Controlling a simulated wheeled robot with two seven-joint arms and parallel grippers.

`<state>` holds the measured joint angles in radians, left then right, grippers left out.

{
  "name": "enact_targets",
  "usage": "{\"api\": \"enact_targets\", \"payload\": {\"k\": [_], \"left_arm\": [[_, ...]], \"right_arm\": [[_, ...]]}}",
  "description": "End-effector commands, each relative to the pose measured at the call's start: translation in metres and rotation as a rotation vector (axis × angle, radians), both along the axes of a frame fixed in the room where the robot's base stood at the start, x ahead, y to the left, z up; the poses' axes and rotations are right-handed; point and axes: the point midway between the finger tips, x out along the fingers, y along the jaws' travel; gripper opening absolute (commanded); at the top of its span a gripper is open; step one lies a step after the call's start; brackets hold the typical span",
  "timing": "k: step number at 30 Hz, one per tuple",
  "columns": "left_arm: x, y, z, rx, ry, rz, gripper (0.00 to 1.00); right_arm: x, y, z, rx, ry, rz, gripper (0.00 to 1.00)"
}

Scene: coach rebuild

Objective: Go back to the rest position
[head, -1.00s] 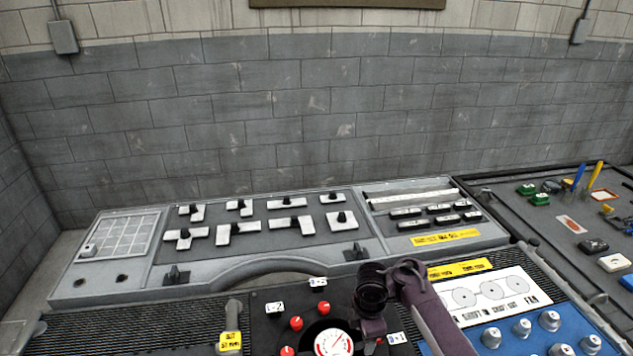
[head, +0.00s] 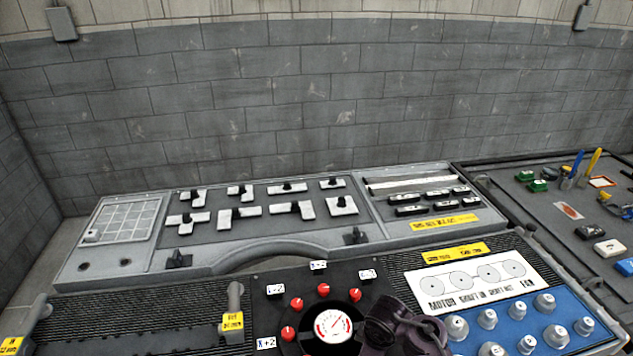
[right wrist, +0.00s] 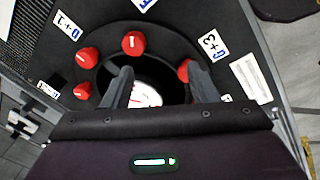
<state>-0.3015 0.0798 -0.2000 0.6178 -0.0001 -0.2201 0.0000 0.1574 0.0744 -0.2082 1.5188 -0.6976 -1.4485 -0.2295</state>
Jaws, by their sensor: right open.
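My right arm (head: 402,330) shows at the bottom edge of the head view, just right of the round gauge; its fingertips are hidden there. In the right wrist view my right gripper (right wrist: 160,85) is open and empty, its two fingers apart over the black round panel. The white gauge (head: 333,326) shows partly between the fingers. Red knobs (head: 323,289) stand around the gauge; one (right wrist: 183,70) appears close beside a finger, and I cannot tell whether they touch. My left gripper is not in view.
Behind the panel lies a grey board (head: 230,256) with several grey shaped pieces. A blue panel (head: 467,325) with several grey knobs is at right. A dark tray (head: 540,216) with small parts stands at far right. A brick wall (head: 300,100) closes the back.

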Motion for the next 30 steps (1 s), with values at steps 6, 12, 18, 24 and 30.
{"api": "enact_targets", "payload": {"k": [6, 12, 18, 24, 30], "left_arm": [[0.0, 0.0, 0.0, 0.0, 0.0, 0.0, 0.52], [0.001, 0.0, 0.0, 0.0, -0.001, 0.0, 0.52], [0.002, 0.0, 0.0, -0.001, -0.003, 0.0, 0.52], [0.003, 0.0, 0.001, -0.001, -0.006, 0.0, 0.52], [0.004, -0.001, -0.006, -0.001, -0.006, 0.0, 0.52]], "right_arm": [[-0.072, -0.026, 0.035, 0.084, -0.06, -0.399, 0.53], [-0.114, -0.043, 0.069, 0.145, -0.085, -0.625, 0.53], [-0.143, -0.056, 0.096, 0.19, -0.096, -0.779, 0.53], [-0.166, -0.065, 0.119, 0.227, -0.101, -0.893, 0.53], [-0.169, -0.067, 0.1, 0.237, -0.095, -0.939, 0.53]]}}
